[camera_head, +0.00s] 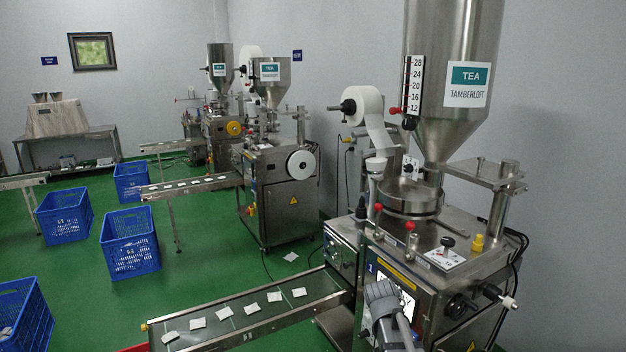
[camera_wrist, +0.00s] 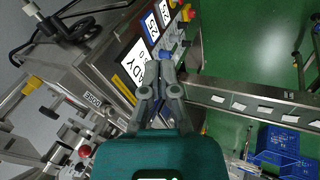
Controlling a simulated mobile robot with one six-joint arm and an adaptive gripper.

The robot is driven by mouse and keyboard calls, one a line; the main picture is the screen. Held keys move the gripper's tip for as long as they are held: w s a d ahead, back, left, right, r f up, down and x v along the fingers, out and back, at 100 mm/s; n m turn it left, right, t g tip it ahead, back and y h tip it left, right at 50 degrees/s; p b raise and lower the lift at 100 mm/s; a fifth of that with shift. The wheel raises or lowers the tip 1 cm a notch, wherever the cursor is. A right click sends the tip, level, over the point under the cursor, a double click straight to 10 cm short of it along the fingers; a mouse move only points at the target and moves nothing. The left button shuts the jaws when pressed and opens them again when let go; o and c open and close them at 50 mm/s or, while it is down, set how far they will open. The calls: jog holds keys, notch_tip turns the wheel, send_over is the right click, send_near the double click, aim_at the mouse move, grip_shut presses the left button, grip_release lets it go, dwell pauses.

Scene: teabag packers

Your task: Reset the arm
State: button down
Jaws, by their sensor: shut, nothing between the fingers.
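My gripper (camera_wrist: 159,75) is shut and empty in the wrist view, its fingertips together in front of the machine's display panel (camera_wrist: 135,62). In the head view part of my arm (camera_head: 384,305) shows at the bottom, in front of the nearest tea packing machine (camera_head: 420,262) and hiding part of its panel. I cannot tell from these views whether the fingertips touch the panel.
A conveyor (camera_head: 235,335) with several teabags runs left from the machine. Blue crates (camera_head: 130,243) stand on the green floor. A knob with a handle (camera_head: 487,292) sticks out at the machine's right. More packing machines (camera_head: 282,195) stand further back.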

jog(key=s+a+f+m+g+y, duration=0.1)
jog(key=s+a+y, duration=0.1)
jog(key=s, duration=0.5)
jog(key=s+a+f+m+g+y, duration=0.1)
jog(key=s+a, duration=0.3)
jog(key=s, duration=0.4)
jog(key=shift+s+a+m+g+y, duration=0.25)
jog(key=shift+m+g+y, duration=0.35)
jog(key=shift+g, duration=0.2)
jog(key=shift+w+d+f, duration=0.1)
jog(key=shift+d, duration=0.05)
